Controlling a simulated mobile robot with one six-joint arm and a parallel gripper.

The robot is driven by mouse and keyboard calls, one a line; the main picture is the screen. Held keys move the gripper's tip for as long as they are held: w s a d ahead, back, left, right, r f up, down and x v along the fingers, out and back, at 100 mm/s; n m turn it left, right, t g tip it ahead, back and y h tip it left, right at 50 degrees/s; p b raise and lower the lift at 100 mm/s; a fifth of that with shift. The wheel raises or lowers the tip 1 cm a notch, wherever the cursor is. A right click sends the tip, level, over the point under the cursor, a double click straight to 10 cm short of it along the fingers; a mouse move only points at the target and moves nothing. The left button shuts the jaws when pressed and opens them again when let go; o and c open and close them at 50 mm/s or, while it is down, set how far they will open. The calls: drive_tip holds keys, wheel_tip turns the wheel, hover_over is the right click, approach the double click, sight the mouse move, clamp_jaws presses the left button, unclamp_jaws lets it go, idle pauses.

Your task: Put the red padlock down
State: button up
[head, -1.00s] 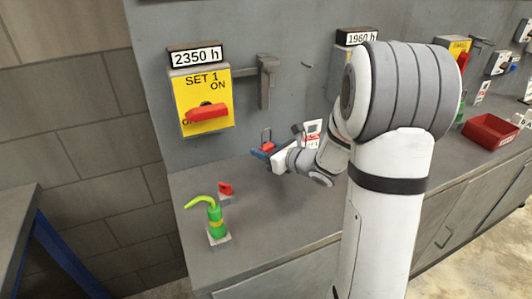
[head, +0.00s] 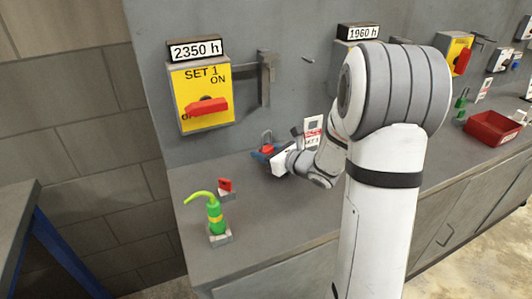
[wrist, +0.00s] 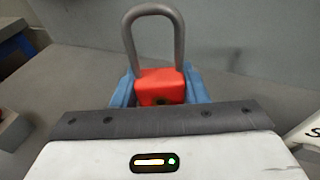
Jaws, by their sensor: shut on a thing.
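The red padlock (head: 268,149) is upright, with its grey shackle pointing up. My gripper (head: 262,153) is shut on it, low over the bench top near the back wall. In the wrist view the padlock (wrist: 160,88) sits between the blue fingers (wrist: 123,90), its shackle standing clear above them. Its underside is hidden by my gripper, so I cannot tell whether it touches the bench (head: 265,215).
A green oil can (head: 214,215) and a small red item (head: 225,186) on a grey block stand at the left. A white and red tag (head: 313,130) is close right of my gripper. A yellow switch box (head: 203,88) hangs above. The front bench is clear.

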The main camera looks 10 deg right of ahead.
drive_tip(key=shift+f+b, duration=0.25)
drive_tip(key=shift+b, duration=0.15)
drive_tip(key=o, duration=1.1)
